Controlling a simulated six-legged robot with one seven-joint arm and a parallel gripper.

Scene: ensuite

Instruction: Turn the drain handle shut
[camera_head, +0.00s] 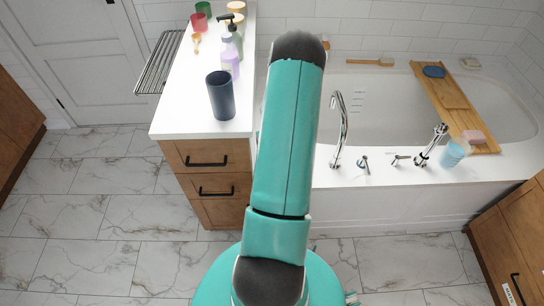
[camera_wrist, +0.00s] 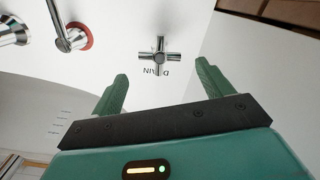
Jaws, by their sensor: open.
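The drain handle (camera_wrist: 160,57) is a small chrome cross on the white tub deck in the wrist view. Its arms appear roughly upright and level in the picture. A dark drain label (camera_wrist: 155,72) reads upside down just below it and is partly covered by the handle. My gripper (camera_wrist: 162,70) is open, with green fingers to the left and right of the handle in the picture. Neither finger appears to touch it, and the depth gap is hard to judge. In the head view my arm hides the gripper, and I cannot make out the drain handle.
A chrome lever with a red ring (camera_wrist: 78,38) stands left of the handle in the wrist view, with another chrome fitting (camera_wrist: 12,32) beyond. The head view shows a tall spout (camera_head: 340,125), a hand shower (camera_head: 432,145), a blue cup (camera_head: 453,154) and a cluttered counter (camera_head: 190,122).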

